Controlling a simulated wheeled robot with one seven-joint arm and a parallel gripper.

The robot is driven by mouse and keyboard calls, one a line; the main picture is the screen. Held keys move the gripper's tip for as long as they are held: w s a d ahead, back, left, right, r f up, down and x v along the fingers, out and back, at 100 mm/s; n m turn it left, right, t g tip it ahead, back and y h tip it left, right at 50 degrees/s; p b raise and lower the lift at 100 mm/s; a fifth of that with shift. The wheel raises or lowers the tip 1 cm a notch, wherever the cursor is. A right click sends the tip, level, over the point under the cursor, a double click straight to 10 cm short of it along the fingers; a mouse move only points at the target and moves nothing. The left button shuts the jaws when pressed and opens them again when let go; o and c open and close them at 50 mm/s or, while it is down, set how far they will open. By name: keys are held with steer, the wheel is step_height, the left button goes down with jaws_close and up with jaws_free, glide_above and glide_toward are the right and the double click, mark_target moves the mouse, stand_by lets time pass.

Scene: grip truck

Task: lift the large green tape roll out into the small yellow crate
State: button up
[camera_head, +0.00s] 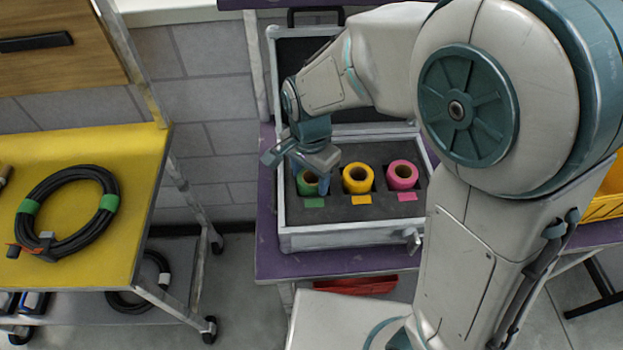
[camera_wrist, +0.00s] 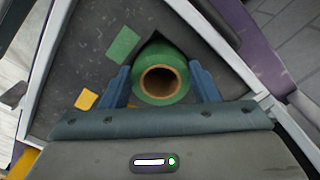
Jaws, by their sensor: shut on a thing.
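The green tape roll (camera_head: 307,183) stands upright in the left slot of the open case's grey foam, its end with the brown core facing up. It also shows in the wrist view (camera_wrist: 160,78). My gripper (camera_head: 311,171) points down over it, with one blue finger on each side, shut on the roll. In the wrist view my gripper (camera_wrist: 162,86) covers part of the near side of the roll. The small yellow crate (camera_head: 603,205) shows only in part at the right edge, behind my arm.
A yellow tape roll (camera_head: 357,178) and a pink tape roll (camera_head: 402,175) stand in slots to the right. The case (camera_head: 345,238) sits on a purple bench (camera_head: 300,266). A yellow-topped cart (camera_head: 110,150) with a coiled cable (camera_head: 66,212) stands at the left.

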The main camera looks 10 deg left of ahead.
step_height(320, 180, up, 10)
stand_by(0.5)
